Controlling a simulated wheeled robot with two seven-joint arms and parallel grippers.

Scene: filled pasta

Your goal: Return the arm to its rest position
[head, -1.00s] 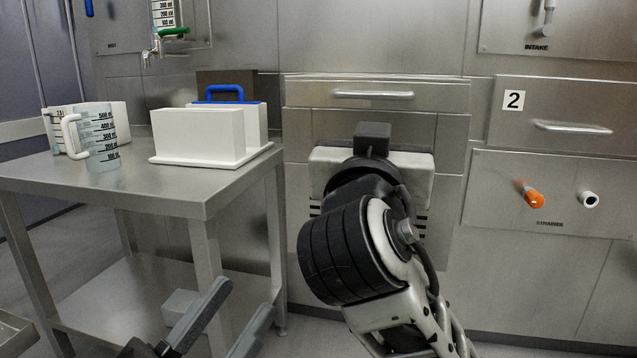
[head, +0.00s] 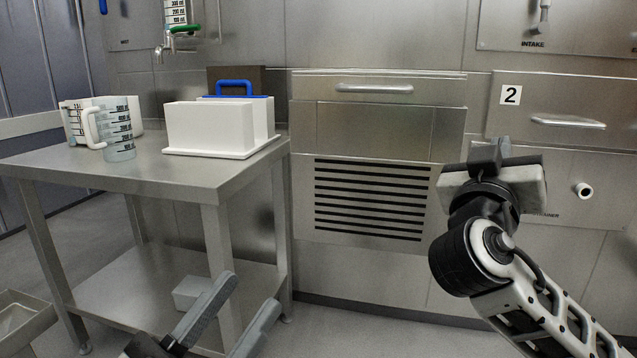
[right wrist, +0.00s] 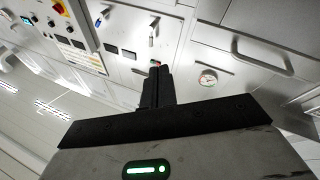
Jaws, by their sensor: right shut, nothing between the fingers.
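My right arm (head: 520,300) reaches in from the lower right of the head view. Its gripper (head: 489,152) is raised in front of the steel wall panels, pointing away from me. In the right wrist view the two dark fingers (right wrist: 157,80) are together and hold nothing. My left gripper (head: 251,290) is low at the bottom of the head view, in front of the steel table. Its two grey fingers are spread apart with nothing seen between them.
A steel table (head: 180,184) at left carries a white box holder (head: 210,128) with a blue handle and measuring jugs (head: 117,130). A vented panel (head: 370,200) and drawers line the wall. A tray (head: 20,318) shows at lower left. The floor between table and right arm is clear.

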